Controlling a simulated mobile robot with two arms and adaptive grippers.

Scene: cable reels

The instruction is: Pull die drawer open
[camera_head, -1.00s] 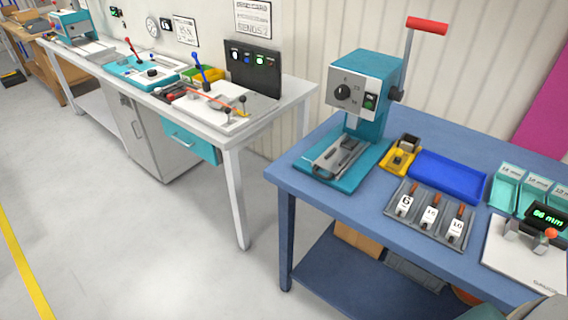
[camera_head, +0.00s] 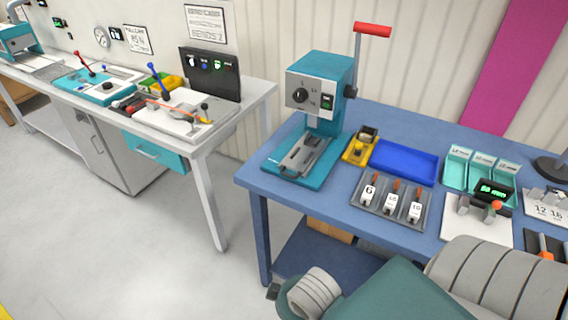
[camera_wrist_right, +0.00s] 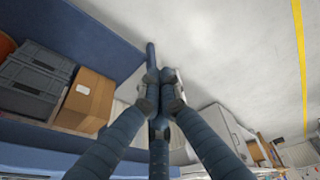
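A teal press (camera_head: 318,95) with a red-tipped lever stands on the blue bench. A grey tray-like part with a handle (camera_head: 298,158) lies on its base. I cannot tell which is the die drawer. My right gripper (camera_wrist_right: 160,78) shows in the right wrist view, its dark blue fingers converging close together above the floor, with nothing visible between them. Whether it is shut is unclear. My left gripper is out of view.
The blue bench (camera_head: 345,195) carries a rack of numbered dies (camera_head: 390,200), a blue tray (camera_head: 404,162) and teal bins (camera_head: 482,170). A cardboard box (camera_wrist_right: 88,100) and grey crates (camera_wrist_right: 34,80) sit on its lower shelf. Clear floor lies between the benches. My arm fills the bottom right.

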